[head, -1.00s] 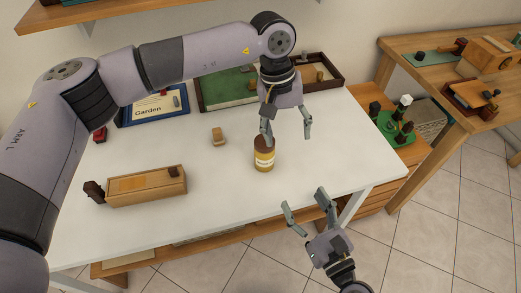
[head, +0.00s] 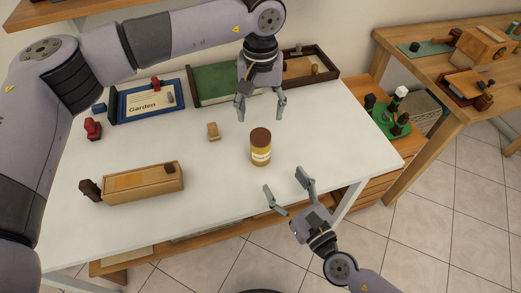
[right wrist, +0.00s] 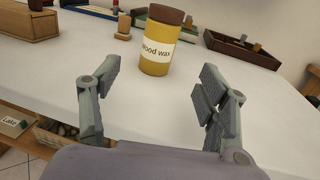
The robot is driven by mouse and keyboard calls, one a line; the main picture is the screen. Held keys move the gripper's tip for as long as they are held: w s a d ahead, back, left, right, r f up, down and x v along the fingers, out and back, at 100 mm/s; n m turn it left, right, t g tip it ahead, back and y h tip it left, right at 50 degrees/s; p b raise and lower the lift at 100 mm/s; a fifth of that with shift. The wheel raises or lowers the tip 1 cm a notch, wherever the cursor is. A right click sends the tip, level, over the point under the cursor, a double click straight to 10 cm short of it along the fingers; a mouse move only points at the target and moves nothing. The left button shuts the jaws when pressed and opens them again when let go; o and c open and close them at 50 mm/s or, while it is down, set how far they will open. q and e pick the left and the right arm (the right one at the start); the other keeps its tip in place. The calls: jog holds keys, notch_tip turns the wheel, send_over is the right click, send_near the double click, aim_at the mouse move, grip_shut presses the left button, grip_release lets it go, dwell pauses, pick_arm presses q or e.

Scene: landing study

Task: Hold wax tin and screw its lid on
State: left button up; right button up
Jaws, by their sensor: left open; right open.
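The wax tin (head: 261,154) is a yellow cylinder with a pale label, standing upright on the white table. Its brown lid (head: 260,137) sits on its top; I cannot tell whether it is screwed down. In the right wrist view the tin (right wrist: 155,48) is labelled "Wood wax" and stands beyond the fingers, with the lid (right wrist: 167,15) on it. My left gripper (head: 260,115) is open, pointing down, above and behind the tin, apart from it. My right gripper (head: 287,190) is open and empty at the table's front edge, its fingers pointing toward the tin without touching it.
A wooden box (head: 145,187) lies at the left of the white table (head: 215,185). A small wooden block (head: 213,131) stands left of the tin. A blue "Garden" frame (head: 150,102), a green board (head: 215,82) and a dark tray (head: 310,70) lie along the back.

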aim_at(266, 155)
jog(key=x, duration=1.2)
jog(key=shift+w+a, duration=0.2)
jog(key=shift+w, duration=0.1)
jog(key=shift+c, duration=0.5)
grip_shut()
